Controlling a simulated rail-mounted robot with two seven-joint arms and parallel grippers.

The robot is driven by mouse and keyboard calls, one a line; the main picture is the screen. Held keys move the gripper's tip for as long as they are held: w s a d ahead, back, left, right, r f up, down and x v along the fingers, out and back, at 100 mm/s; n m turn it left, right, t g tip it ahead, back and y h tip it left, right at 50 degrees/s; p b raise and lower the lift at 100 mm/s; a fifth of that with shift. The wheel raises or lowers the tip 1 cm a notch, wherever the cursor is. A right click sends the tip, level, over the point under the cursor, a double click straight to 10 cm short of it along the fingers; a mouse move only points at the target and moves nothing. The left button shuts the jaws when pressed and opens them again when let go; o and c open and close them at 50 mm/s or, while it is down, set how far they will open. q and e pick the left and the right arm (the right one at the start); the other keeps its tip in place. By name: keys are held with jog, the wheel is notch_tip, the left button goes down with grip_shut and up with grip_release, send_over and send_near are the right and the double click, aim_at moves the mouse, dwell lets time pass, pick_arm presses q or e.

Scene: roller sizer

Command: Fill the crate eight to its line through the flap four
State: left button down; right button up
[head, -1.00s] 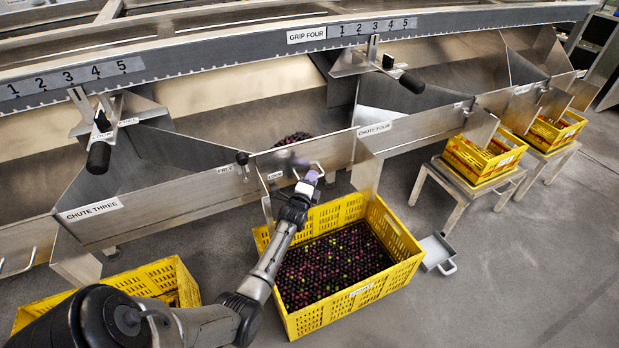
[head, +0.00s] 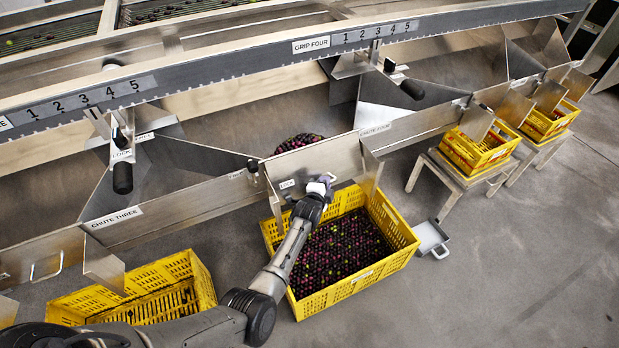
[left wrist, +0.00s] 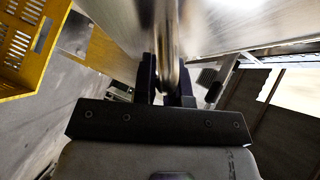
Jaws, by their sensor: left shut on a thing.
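The yellow crate (head: 350,286) under chute four, which I take as crate eight, holds a broad layer of dark fruit (head: 340,245) with a few green ones. I cannot make out its label or fill line. The metal flap (head: 322,160) stands across the mouth of chute four, with dark fruit (head: 299,143) heaped behind it. My left gripper (head: 322,186) is at the flap's front, above the crate's back edge. In the left wrist view its fingers (left wrist: 172,75) are shut on a metal bar (left wrist: 168,45), apparently the flap's handle. My right gripper is not in view.
Another yellow crate (head: 205,280) stands under chute three at lower left. A grey scoop-like pan (head: 430,238) lies on the floor right of the fruit crate. Two yellow crates sit on stands (head: 447,176) farther right. The floor at lower right is clear.

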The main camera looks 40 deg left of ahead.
pick_arm(q)
jog(key=shift+d+r, duration=0.1)
jog(key=shift+r, duration=0.05)
jog(key=c, duration=1.4)
grip_release()
jog(key=shift+c, duration=0.2)
jog(key=shift+s+p, duration=0.25)
jog(key=shift+p, duration=0.1)
jog(key=p+v, duration=0.6)
jog(key=v, duration=0.7)
jog(key=shift+s, duration=0.15)
jog(key=shift+r, duration=0.1)
